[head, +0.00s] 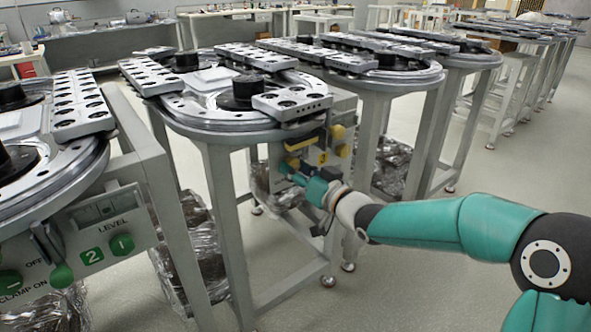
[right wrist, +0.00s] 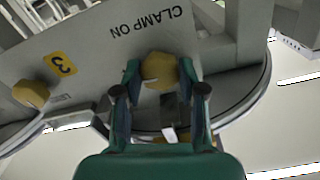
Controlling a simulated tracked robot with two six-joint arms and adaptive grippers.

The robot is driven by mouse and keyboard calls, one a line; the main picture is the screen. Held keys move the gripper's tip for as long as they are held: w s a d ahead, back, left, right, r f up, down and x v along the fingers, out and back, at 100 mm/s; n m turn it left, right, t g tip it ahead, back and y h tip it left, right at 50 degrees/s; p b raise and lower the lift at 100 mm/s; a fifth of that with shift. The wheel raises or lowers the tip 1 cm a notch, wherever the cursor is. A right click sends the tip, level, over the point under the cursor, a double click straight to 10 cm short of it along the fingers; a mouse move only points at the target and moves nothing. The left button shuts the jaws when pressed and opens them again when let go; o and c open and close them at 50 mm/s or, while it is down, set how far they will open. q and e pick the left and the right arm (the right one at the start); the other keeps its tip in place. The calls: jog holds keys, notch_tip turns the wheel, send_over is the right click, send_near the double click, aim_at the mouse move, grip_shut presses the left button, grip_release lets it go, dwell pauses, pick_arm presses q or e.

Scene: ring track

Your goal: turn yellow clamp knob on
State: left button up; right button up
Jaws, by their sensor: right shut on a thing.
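The yellow clamp knob (right wrist: 158,70) sits on a grey panel, beside the printed words CLAMP ON, which read upside down in the right wrist view. My right gripper (right wrist: 160,84) is shut on this knob, with one finger on each side of it. In the head view the right gripper (head: 290,170) reaches in from the right to the lower left of the panel (head: 310,143). There the knob (head: 292,162) shows only in part at the fingertips. My left gripper is not in view.
The panel also bears a yellow "3" plate (right wrist: 61,64) and another yellow knob (right wrist: 31,94). It hangs under a round ring table (head: 205,125). A station with green knobs (head: 62,276) stands at the left. Plastic-wrapped bundles lie under the tables. Floor at the front right is clear.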

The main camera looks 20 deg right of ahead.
jog(key=m+p, duration=0.2)
jog(key=m, duration=0.2)
jog(key=shift+r, duration=0.1)
jog(key=m+p, duration=0.1)
jog(key=m, duration=0.4)
jog(key=shift+p, duration=0.35)
jog(key=m+p, duration=0.2)
jog(key=m, duration=0.2)
jog(key=shift+d+m, duration=0.1)
jog(key=shift+m, duration=0.2)
jog(key=shift+f+m+p, duration=0.15)
jog(key=shift+m+p, duration=0.25)
jog(key=shift+m, duration=0.6)
jog(key=shift+f+m+p, duration=0.1)
jog(key=shift+m+p, duration=0.25)
jog(key=shift+m, duration=0.65)
jog(key=shift+f, duration=0.1)
jog(key=o, duration=1)
jog(key=shift+d, duration=0.1)
jog(key=shift+o, duration=0.7)
